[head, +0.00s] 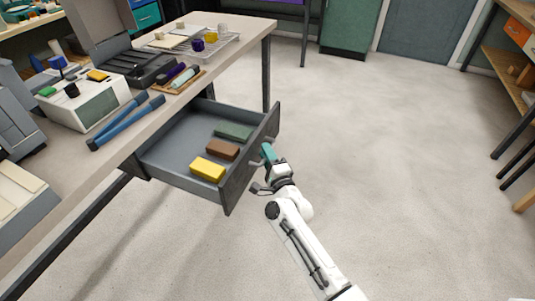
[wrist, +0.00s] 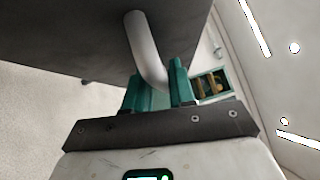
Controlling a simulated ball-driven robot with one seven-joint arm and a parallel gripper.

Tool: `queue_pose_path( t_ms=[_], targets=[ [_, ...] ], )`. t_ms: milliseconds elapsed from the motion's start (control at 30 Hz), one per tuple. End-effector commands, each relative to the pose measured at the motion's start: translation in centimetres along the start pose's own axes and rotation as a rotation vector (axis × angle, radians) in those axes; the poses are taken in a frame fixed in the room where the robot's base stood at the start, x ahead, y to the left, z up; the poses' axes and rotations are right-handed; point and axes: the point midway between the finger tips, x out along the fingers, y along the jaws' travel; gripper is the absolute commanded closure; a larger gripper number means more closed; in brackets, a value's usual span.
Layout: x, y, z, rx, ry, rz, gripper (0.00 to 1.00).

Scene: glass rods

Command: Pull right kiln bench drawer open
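The kiln bench drawer (head: 236,182) stands pulled well out from under the bench in the head view. Its grey inside is open to view and holds a yellow block (head: 207,169), a brown block (head: 222,149) and a green block (head: 233,131). My gripper (head: 267,151) is at the outer face of the drawer front. In the wrist view the light grey bar handle (wrist: 144,45) runs down from the dark drawer front between the teal fingers of my gripper (wrist: 160,78). The fingers look closed around the handle; their contact is partly hidden.
The bench top (head: 224,29) carries a tray with small jars (head: 211,37), blue-handled tongs (head: 125,121) and a white box (head: 90,105). Open pale floor (head: 400,150) lies right of the drawer. A wooden shelf unit (head: 511,72) stands at the far right.

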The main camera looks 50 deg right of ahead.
Motion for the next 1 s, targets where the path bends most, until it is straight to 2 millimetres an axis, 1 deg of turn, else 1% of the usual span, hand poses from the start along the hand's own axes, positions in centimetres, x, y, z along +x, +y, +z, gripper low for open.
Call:
queue_pose_path(
  t_ms=[133,267,600,733,867,1000],
  targets=[
    [-0.2,-0.1,-0.1,0.0,0.001,-0.001,0.76],
    [-1.5,-0.1,-0.1,-0.001,0.001,0.0,0.76],
    [-7.7,0.0,0.0,-0.001,0.0,0.001,0.76],
    [-9.6,0.1,0.0,-0.001,-0.001,0.002,0.76],
    [-10.6,0.0,0.0,0.0,-0.001,0.0,0.76],
    [-10.9,0.0,0.1,0.0,-0.001,0.0,0.76]
  ],
)
